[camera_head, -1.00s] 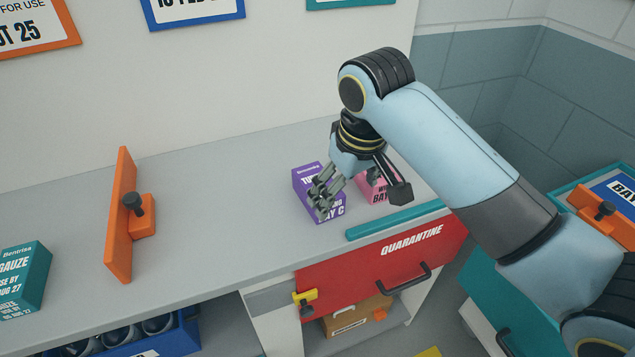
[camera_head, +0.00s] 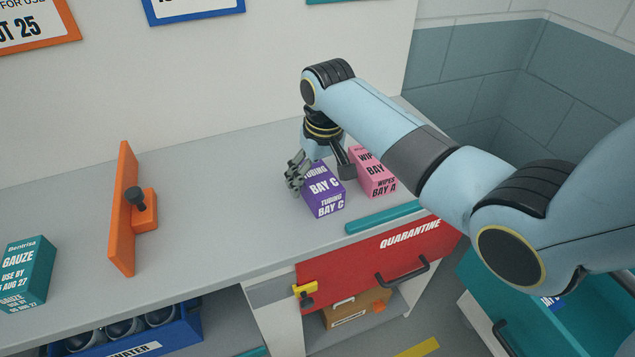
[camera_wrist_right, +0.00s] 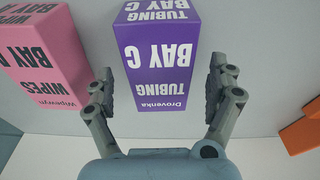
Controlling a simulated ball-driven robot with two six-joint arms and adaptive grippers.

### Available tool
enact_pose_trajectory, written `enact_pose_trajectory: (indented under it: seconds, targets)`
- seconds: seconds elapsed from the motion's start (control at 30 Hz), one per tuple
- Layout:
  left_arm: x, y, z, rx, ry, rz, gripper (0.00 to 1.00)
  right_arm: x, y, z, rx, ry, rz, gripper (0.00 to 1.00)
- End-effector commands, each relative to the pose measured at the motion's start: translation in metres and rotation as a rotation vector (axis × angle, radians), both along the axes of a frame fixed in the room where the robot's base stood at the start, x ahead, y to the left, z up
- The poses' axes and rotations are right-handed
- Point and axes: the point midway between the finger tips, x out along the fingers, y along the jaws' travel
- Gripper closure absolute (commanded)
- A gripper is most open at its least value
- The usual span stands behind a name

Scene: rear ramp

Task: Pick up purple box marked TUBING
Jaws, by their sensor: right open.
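The purple box marked TUBING, BAY C (camera_head: 325,190) stands on the grey counter, right of the head view's middle. My right gripper (camera_head: 318,172) is at the box's far side, with one finger showing by its left edge. In the right wrist view the purple box (camera_wrist_right: 190,50) lies ahead between the spread fingers of my right gripper (camera_wrist_right: 165,88). Gaps show between both fingers and the box, so the gripper is open and empty. My left gripper is in neither view.
A pink WIPES box (camera_head: 374,172) stands close to the right of the purple box; it also shows in the right wrist view (camera_wrist_right: 52,62). A teal strip (camera_head: 384,217) lies along the counter's front edge. An orange divider (camera_head: 124,210) and a GAUZE box (camera_head: 27,275) stand left.

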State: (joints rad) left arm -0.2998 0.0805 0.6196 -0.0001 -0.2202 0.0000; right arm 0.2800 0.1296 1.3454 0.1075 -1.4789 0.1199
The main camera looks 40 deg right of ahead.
Motion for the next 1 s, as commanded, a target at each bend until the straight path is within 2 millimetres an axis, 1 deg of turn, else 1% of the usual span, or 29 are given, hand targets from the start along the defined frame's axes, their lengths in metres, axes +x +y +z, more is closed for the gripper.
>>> enact_pose_trajectory:
  seconds: [0.1, 0.17, 0.4, 0.9, 0.93, 1.0]
  targets:
    - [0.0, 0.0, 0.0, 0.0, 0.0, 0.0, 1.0, 0.003, -0.001, -0.015, -0.001, 0.0, 0.0, 0.11]
    - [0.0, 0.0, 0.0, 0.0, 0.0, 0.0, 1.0, 0.003, -0.001, -0.019, -0.001, 0.0, 0.0, 0.11]
    - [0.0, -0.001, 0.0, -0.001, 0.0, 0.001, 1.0, 0.003, -0.001, -0.021, -0.001, -0.002, 0.0, 0.11]
    - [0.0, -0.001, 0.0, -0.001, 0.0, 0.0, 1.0, 0.003, -0.001, -0.02, -0.001, -0.001, 0.0, 0.76]
    - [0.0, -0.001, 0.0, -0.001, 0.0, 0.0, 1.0, 0.003, -0.001, -0.02, -0.001, -0.001, 0.0, 0.78]
    - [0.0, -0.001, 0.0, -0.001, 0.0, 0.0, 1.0, 0.003, -0.001, -0.02, -0.001, -0.002, 0.0, 0.78]
